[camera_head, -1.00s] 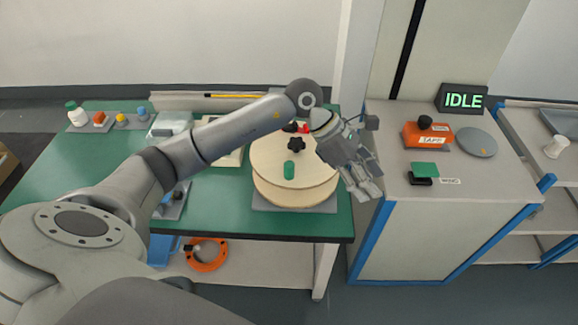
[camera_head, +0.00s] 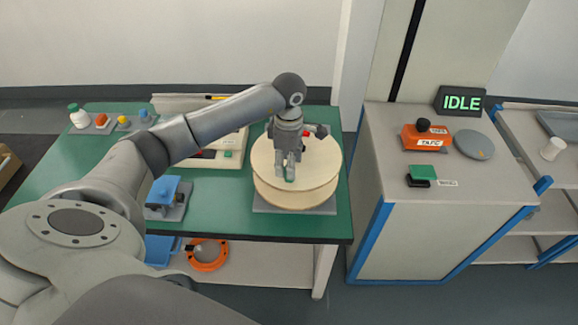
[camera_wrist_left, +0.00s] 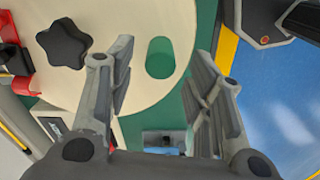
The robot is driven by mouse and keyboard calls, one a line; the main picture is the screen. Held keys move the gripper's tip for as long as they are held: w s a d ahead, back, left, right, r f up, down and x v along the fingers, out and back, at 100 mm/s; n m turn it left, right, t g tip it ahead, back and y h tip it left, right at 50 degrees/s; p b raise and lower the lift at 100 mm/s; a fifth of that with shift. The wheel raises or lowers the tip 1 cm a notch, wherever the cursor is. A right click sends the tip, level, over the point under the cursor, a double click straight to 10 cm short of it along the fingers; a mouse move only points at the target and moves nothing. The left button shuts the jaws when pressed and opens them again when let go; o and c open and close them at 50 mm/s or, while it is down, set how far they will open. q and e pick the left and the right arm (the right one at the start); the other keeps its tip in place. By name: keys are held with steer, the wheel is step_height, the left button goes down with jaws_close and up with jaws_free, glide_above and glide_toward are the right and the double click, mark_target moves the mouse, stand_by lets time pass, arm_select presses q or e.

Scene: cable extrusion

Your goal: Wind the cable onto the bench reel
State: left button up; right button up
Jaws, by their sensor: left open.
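The bench reel (camera_head: 325,160) is a pale wooden drum with a round flange, standing on a grey plate on the green bench. A green crank peg (camera_wrist_left: 160,57) stands up near the flange's rim. A black star knob (camera_wrist_left: 64,43) sits at the flange's middle. My left gripper (camera_head: 289,178) is over the near part of the flange, pointing down. In the left wrist view its two fingers (camera_wrist_left: 160,95) are spread, with the peg showing in the gap between them. I cannot tell whether they touch it. I cannot make out the cable. My right gripper is not in view.
A side cabinet (camera_head: 370,230) stands right of the bench, carrying an orange box (camera_head: 412,138), a green block (camera_head: 422,171) and a display reading IDLE (camera_head: 461,102). An orange ring (camera_head: 205,267) lies on the lower shelf.

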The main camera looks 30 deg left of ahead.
arm_select(q)
steer(key=shift+f, duration=1.7)
jaws_close()
